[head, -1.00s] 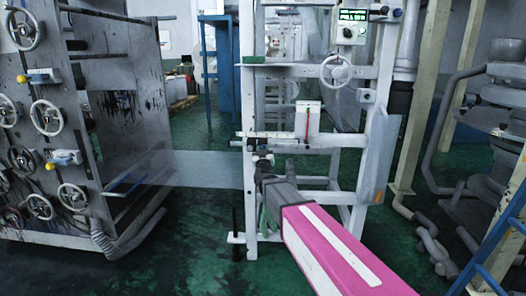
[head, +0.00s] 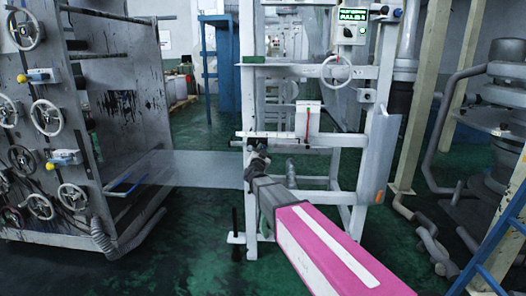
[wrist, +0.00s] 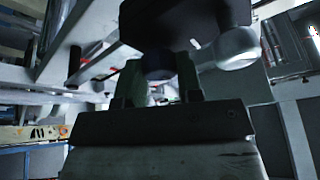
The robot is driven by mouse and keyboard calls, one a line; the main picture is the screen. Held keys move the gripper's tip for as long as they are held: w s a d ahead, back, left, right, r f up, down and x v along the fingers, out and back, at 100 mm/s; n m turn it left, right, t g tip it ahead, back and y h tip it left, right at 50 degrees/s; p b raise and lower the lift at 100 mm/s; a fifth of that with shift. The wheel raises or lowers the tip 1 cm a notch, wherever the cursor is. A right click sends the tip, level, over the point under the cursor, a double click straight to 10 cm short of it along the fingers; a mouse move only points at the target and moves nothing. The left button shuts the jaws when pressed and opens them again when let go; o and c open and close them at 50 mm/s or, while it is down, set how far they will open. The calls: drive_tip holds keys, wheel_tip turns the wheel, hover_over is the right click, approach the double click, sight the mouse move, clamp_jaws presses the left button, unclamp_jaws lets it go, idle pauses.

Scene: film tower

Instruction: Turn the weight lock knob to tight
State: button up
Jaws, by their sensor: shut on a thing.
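The weight lock knob (wrist: 158,66) is a small dark round piece, seen between my two fingers in the wrist view. My gripper (wrist: 157,82) is shut on it, with one finger on each side. In the head view my gripper (head: 256,164) is at the left post of the white frame, just below a horizontal bar. There the knob is mostly hidden by my gripper, and its turn marking cannot be read. A white weight block (head: 308,122) with a red strip sits on the bar, right of my gripper.
A white handwheel (head: 337,71) and a control box with a green display (head: 351,27) are higher on the frame. A grey panel with several handwheels (head: 46,117) stands at left. Pipes and a blue rail (head: 500,240) are at right. Green floor (head: 190,230) is open at front left.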

drive_tip(key=m+g+h, duration=0.1)
drive_tip(key=m, duration=0.3)
drive_tip(key=m+g+h, duration=0.1)
drive_tip(key=m+g, duration=0.1)
drive_tip(key=m, duration=0.2)
drive_tip(key=m+g+h, duration=0.1)
drive_tip(key=m, duration=0.3)
drive_tip(key=shift+m, duration=0.4)
drive_tip(key=shift+m+g, duration=0.3)
drive_tip(key=o, duration=0.9)
drive_tip(key=shift+a, duration=0.1)
drive_tip(key=v, duration=1.1)
drive_tip(key=shift+w, duration=0.15)
